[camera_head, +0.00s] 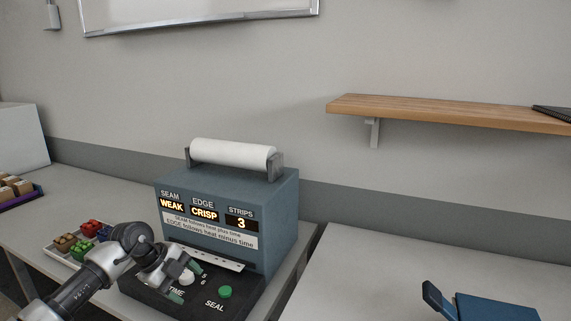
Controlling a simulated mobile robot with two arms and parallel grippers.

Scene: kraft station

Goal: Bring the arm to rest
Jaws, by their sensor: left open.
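My left arm comes in from the lower left, and my left gripper (183,281) is open over the control panel of the blue-grey sealing machine (272,222). Its fingertips are close to the white TIME knob (187,277); I cannot tell whether they touch it. The green SEAL button (225,291) lies to the right of the gripper, apart from it. The machine's displays read SEAM WEAK, EDGE CRISP and STRIPS 3. A white roll (232,153) sits on top of the machine. My right gripper is not in view.
A tray (62,250) with several coloured blocks stands left of the machine, partly behind my arm. A purple tray (22,200) of brown boxes is at the far left. A blue device (495,307) is at the lower right. A wooden shelf (440,112) juts from the wall.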

